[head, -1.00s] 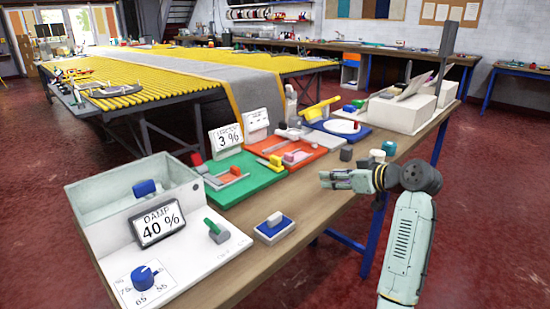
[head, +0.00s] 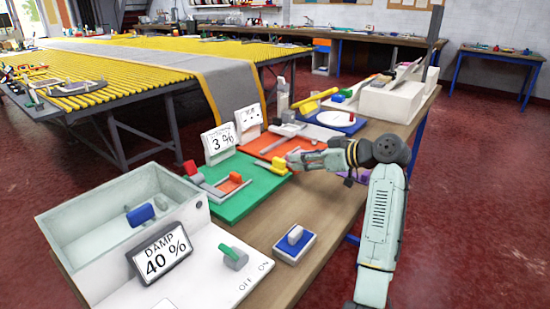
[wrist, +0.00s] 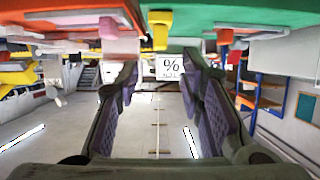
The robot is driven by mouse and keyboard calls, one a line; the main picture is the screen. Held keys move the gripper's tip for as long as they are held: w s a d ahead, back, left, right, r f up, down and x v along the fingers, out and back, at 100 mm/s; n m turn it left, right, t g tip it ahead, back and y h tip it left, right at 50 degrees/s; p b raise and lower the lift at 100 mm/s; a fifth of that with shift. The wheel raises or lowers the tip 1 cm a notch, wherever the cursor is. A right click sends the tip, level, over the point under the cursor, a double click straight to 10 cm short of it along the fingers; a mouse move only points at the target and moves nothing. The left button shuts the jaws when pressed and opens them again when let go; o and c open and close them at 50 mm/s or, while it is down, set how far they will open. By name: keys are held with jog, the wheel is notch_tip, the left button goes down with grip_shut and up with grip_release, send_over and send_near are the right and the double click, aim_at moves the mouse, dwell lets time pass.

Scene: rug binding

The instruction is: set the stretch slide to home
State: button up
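A green board (head: 244,203) bears a sign reading 3 % (head: 219,144); the word above the number is too small to read. On it are a red upright handle (head: 190,168), a grey rail and a red block (head: 235,177). A yellow block (head: 279,164) with a grey bar stands at its right edge, beside the orange board. I cannot tell for sure which piece is the stretch slide. My gripper (head: 291,158) is low beside the yellow block. In the wrist view, my gripper (wrist: 160,66) is open and empty, with the yellow block (wrist: 160,28) beyond its fingertips.
A grey box with a DAMP 40 % sign (head: 162,254) and a green switch (head: 233,254) stands at the near left. The orange board (head: 262,143) and a blue board (head: 335,123) lie behind.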

aim_at(279, 159)
jog(key=p+x, duration=0.2)
jog(key=x, duration=0.7)
jog(key=shift+a+f+p, duration=0.1)
jog(key=shift+a+p, duration=0.05)
jog(key=shift+p, duration=0.15)
jog(key=c, duration=0.8)
grip_shut()
